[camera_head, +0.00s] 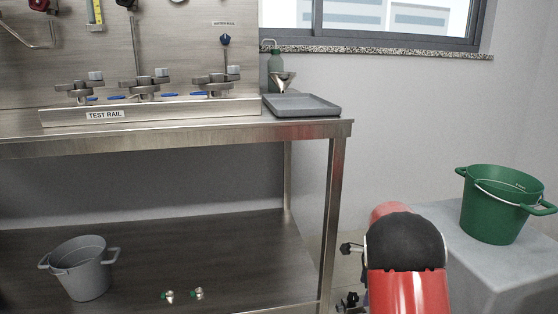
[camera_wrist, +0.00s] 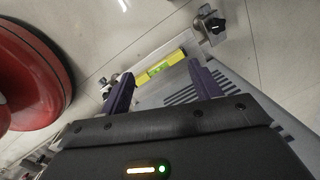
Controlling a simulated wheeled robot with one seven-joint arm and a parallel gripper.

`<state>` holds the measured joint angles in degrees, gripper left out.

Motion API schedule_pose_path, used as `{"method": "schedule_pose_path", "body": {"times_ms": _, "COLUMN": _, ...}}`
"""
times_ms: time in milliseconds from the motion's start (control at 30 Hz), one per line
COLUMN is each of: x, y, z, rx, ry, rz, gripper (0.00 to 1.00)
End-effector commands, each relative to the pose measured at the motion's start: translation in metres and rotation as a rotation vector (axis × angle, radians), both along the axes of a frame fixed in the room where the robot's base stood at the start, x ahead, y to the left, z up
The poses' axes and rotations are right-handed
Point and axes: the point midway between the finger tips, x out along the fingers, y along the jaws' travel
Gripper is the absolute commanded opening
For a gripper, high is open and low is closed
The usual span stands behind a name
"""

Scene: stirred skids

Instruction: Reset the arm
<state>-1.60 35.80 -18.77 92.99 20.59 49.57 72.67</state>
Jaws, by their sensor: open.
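My arm shows in the head view as a red link with a dark rounded cap, low and right of the bench. My gripper (camera_wrist: 160,69) shows in the wrist view with its two purple fingers spread apart and nothing held between them. It points down toward the floor area. Beyond the fingertips lies a yellow bar with a green patch (camera_wrist: 166,63); I cannot tell how far below it is. In the head view the gripper itself is hidden behind my arm.
A steel bench (camera_head: 200,131) with valves and a grey tray (camera_head: 301,105) stands left of my arm. A green bucket (camera_head: 497,207) sits on a grey stand (camera_head: 475,262) at right. A grey bucket (camera_head: 82,270) is on the lower shelf. A black-knobbed fitting (camera_wrist: 213,25) is beyond the fingers.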

Motion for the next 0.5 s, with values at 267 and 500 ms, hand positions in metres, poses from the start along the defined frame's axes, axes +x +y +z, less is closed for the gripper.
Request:
{"method": "schedule_pose_path", "body": {"times_ms": 267, "x": -0.076, "y": 0.038, "z": 0.142, "rx": -0.024, "ry": -0.144, "rz": 0.439, "gripper": 0.63}}
{"method": "schedule_pose_path", "body": {"times_ms": 500, "x": -0.167, "y": 0.069, "z": 0.229, "rx": -0.135, "ry": -0.264, "rz": 0.879, "gripper": 0.63}}
